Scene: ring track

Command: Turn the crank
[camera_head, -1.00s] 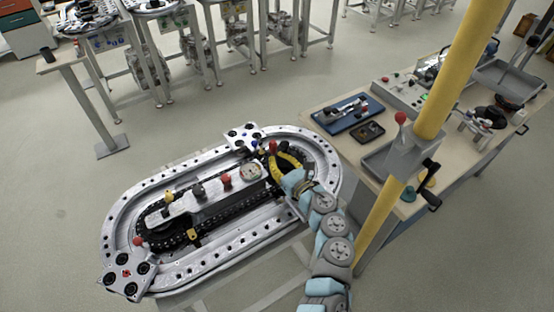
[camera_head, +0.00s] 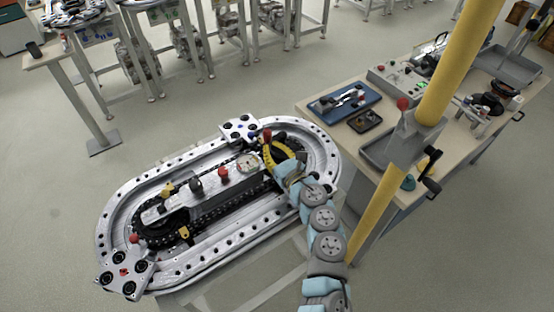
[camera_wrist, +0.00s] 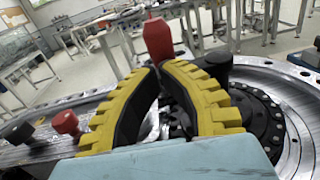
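The crank's red handle (camera_wrist: 158,38) stands upright at my fingertips in the wrist view. It also shows as a small red shape (camera_head: 267,134) at the far right end of the ring track. My gripper (camera_wrist: 158,68) has two curved yellow-and-black fingers. Their tips come together at the lower part of the handle and appear shut on it. The handle's foot and the crank arm are mostly hidden behind the fingers. In the head view, my gripper (camera_head: 268,148) reaches over the track's right end from the lower right.
The oval ring track (camera_head: 215,245) carries a pallet (camera_head: 241,129) at the back and another (camera_head: 124,273) at front left. A yellow post (camera_head: 420,120) and a workbench (camera_head: 335,92) stand at the right.

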